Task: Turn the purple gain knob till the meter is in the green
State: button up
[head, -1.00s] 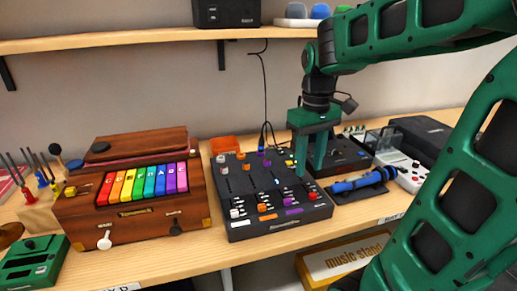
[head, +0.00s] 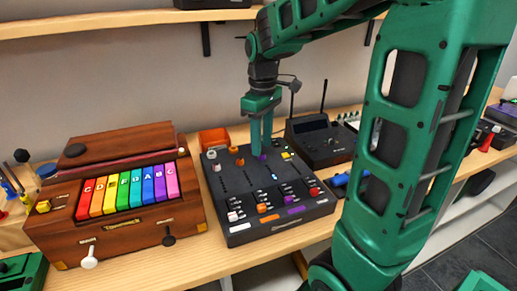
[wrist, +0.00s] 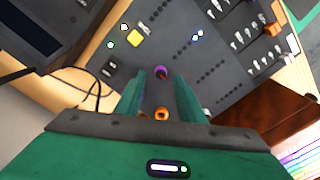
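The purple gain knob (head: 263,157) is on the upper part of the dark mixer (head: 232,187). It also shows in the wrist view (wrist: 162,72), level with the ends of my fingers. My gripper (head: 261,149) points down over the mixer at this knob. In the wrist view my gripper (wrist: 166,78) has its two green fingers apart, with the knob near the gap between their tips. I cannot tell whether they touch it. An orange knob (wrist: 161,114) lies between the fingers nearer the palm. Small lights glow on the panel, but the meter reading is too small to tell.
A wooden box with rainbow keys (head: 120,195) stands left of the mixer. An orange tray (head: 214,138) is behind it. A dark device with antennas (head: 320,140) and a blue item (head: 345,180) are on the right. A shelf (head: 130,22) runs above.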

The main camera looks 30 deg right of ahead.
aim_at(262, 156)
jog(key=shift+f, duration=1.3)
jog(key=shift+c, duration=0.3)
grip_shut()
jog(key=shift+m, duration=0.4)
jog(key=m, duration=0.3)
jog(key=shift+m, duration=0.3)
jog(key=m, duration=0.4)
jog(key=shift+m, duration=0.3)
